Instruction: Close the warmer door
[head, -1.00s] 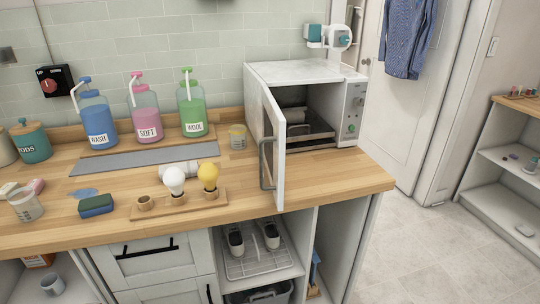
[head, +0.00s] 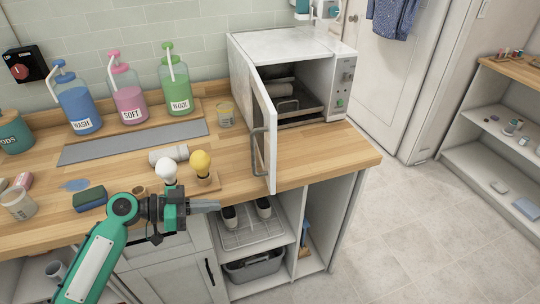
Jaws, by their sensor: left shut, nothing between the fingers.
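The warmer (head: 290,46) is a white box at the back right of the wooden counter. Its door (head: 264,128) stands open, swung out toward me from the left side of the opening, with a grey bar handle (head: 258,153) on its left face. Inside are a rack and a rolled, pale item (head: 280,88). My left gripper (head: 218,206) is in front of the counter's front edge, left of the door and apart from it. Its fingers are shut, empty, and point right. My right gripper is not in view.
Two bulbs, one white (head: 166,171) and one yellow (head: 201,163), stand on a wooden holder just behind my left gripper. Three pump bottles and a grey mat (head: 134,142) are farther back. A sponge (head: 90,199) lies left. Below are shelves with a wire rack (head: 247,232).

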